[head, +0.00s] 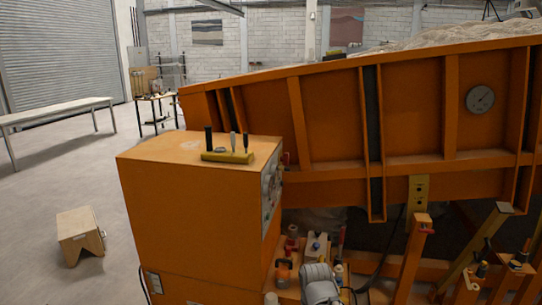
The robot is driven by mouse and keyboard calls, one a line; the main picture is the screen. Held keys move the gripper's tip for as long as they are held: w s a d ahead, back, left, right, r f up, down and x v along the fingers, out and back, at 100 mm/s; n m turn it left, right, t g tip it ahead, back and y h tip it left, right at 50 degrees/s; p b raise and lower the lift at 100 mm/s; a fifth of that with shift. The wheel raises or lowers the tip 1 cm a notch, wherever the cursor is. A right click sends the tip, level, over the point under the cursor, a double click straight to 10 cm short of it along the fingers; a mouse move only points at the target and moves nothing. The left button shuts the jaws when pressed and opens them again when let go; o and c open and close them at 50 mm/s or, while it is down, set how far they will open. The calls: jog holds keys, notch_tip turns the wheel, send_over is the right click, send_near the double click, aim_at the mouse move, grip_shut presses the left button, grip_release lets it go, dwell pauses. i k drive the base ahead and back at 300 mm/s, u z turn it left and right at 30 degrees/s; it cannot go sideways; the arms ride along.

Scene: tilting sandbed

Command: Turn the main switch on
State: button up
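An orange control cabinet (190,215) stands in the middle of the head view. A grey panel (271,188) with small fittings is on its right-hand face, seen at a steep angle. A small red part (286,158) sticks out near the panel's upper edge. I cannot tell which fitting is the main switch, or its position. A yellow block (228,156) with dark upright levers or tools sits on top of the cabinet. My gripper is not recognisable in this view.
The large orange sandbed (330,120) slopes up to the right, with a round gauge (480,99). Pipes, valves and a grey motor-like part (320,285) crowd the area below it. A wooden step stool (80,235) and a long bench (55,112) stand left. Floor between them is clear.

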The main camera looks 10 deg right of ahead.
aim_at(286, 159)
jog(key=z, duration=0.1)
jog(key=i, duration=1)
jog(key=z, duration=0.45)
